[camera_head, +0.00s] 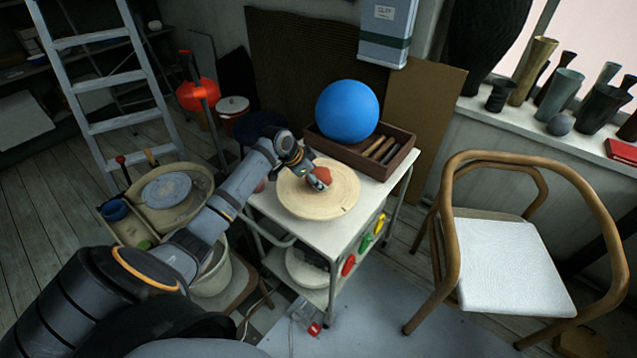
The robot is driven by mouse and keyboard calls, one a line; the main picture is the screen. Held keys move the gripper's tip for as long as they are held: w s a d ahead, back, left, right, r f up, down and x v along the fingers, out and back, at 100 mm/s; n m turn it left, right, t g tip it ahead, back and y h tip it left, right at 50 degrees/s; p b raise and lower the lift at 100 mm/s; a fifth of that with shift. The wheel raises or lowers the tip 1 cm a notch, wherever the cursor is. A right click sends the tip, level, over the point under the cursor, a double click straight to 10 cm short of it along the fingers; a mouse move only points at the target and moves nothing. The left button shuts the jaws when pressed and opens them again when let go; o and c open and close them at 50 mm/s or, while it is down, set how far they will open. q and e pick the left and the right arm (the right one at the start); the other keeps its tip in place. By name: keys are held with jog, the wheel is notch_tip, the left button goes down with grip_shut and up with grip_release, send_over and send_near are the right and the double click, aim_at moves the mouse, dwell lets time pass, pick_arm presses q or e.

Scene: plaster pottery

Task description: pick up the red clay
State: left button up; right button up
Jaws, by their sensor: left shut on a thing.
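The red clay (324,174) is a small reddish lump over the round pale wooden board (335,204) on the white cart. My left arm reaches in from the lower left, and my left gripper (319,180) is at the board, shut on the red clay. The fingers hide part of the lump. I cannot tell whether the clay touches the board or is just above it. My right gripper is not in view.
A wooden box (395,160) with tools and a blue ball (347,111) stand behind the board. A wooden chair (510,265) is to the right. A pottery wheel (167,189) and ladder (110,90) are at left. Floor before the cart is mostly clear.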

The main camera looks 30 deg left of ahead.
aim_at(319, 170)
pick_arm(q)
jog(key=shift+r, duration=0.1)
jog(key=c, duration=0.3)
jog(key=shift+w, duration=0.1)
jog(key=shift+c, duration=0.2)
jog(key=shift+r, duration=0.6)
notch_tip(319, 170, up, 2)
jog(key=shift+r, duration=0.1)
jog(key=s+r+p, duration=0.9)
jog(key=s+p, duration=0.5)
jog(key=p, duration=0.1)
jog(key=shift+d+r, duration=0.25)
jog(key=shift+d, duration=0.2)
